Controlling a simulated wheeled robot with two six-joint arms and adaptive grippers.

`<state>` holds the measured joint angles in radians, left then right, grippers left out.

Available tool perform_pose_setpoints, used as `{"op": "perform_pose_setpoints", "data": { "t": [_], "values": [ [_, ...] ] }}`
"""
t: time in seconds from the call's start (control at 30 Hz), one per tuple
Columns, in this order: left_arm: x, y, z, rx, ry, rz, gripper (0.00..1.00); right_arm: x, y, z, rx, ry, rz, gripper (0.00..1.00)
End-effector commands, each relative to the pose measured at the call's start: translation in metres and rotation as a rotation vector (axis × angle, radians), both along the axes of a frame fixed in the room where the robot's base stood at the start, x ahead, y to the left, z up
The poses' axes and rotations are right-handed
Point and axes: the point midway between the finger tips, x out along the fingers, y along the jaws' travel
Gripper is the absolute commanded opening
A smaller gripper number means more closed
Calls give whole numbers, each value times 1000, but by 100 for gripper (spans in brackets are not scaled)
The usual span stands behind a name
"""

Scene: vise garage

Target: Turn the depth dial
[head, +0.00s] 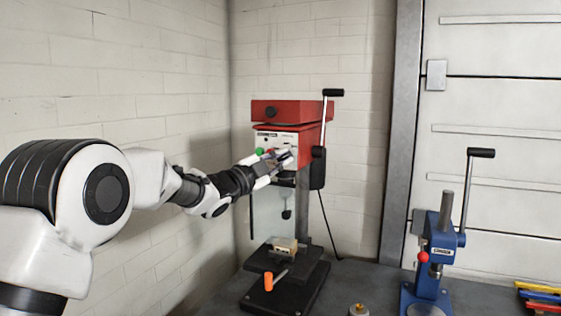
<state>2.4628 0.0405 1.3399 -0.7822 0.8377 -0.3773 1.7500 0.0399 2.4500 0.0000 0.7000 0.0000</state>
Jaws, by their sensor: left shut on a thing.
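A red drill press (292,111) stands on the bench near the wall corner, with a pale front panel (283,139) that carries a green button and a red one. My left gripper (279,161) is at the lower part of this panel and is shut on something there. The depth dial is hidden behind the gripper's fingers, so I cannot make out its shape or setting. My right gripper is not in view.
The press's long black-handled lever (324,125) rises on its right side. A small vise (285,246) with an orange handle (268,281) sits on its base. A blue arbor press (436,255) stands at the right. Brick walls close in the left and back.

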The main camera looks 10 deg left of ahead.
Motion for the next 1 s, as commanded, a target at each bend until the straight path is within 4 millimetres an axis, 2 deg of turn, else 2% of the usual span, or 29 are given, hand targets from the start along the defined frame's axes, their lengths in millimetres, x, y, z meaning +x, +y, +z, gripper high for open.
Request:
{"op": "perform_pose_setpoints", "data": {
  "t": [0.57, 0.6, 0.63, 1.0],
  "values": [
    [0, 0, -1, 46, -8, -1, 0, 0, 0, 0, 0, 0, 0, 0],
    [0, 0, -1, 46, -8, -1, 16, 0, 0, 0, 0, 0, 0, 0],
    [0, 0, -1, 45, -8, -1, 23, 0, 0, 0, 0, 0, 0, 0],
    [-4, 3, -2, 43, -7, 0, 23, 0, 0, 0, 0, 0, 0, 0]
  ]
}}
